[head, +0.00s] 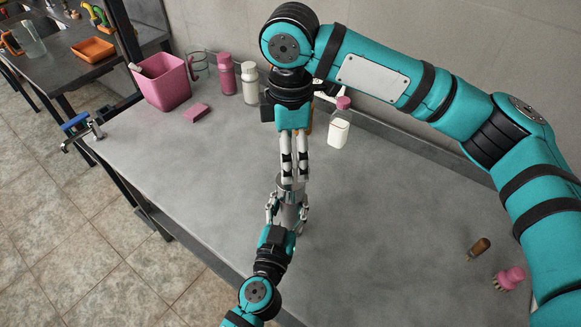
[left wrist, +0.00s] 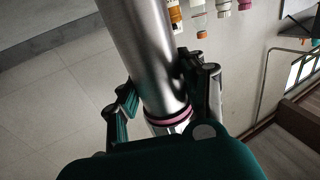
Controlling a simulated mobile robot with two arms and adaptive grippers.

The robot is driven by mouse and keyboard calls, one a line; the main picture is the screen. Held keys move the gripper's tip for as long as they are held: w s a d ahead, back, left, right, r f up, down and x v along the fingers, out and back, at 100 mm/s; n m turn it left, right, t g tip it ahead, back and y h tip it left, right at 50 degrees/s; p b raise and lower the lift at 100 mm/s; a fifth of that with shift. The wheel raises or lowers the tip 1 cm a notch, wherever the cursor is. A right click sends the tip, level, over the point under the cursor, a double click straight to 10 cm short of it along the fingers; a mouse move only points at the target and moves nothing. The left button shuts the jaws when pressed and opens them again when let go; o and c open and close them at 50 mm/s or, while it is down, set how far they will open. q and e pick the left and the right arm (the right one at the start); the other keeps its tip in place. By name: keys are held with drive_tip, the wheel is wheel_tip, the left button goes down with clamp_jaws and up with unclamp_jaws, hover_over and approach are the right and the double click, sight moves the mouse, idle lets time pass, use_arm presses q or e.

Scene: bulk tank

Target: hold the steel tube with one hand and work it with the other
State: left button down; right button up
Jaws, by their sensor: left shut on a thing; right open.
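The steel tube (head: 290,214) stands over the grey worktop in the head view, short and silvery with a grey top rim. In the left wrist view the tube (left wrist: 143,55) is large and shiny, with a pink band near its end. My left gripper (head: 287,212) is shut on the tube from the front, one finger on each side; it also shows in the left wrist view (left wrist: 160,98). My right gripper (head: 295,180) is open and points down, its fingertips at the top of the tube. Whether they touch it I cannot tell.
A pink bin (head: 163,88), a pink block (head: 196,113), bottles (head: 228,78) and a white container (head: 339,130) stand at the back. A brown-handled tool (head: 479,248) and a pink brush (head: 510,279) lie at right. A blue clamp (head: 78,125) sits at the left edge. The middle right is clear.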

drive_tip(key=shift+r, duration=0.9)
use_arm(q)
drive_tip(key=c, duration=0.7)
unclamp_jaws()
drive_tip(key=shift+o, duration=0.2)
drive_tip(key=v, duration=1.2)
drive_tip(key=shift+f, duration=0.1)
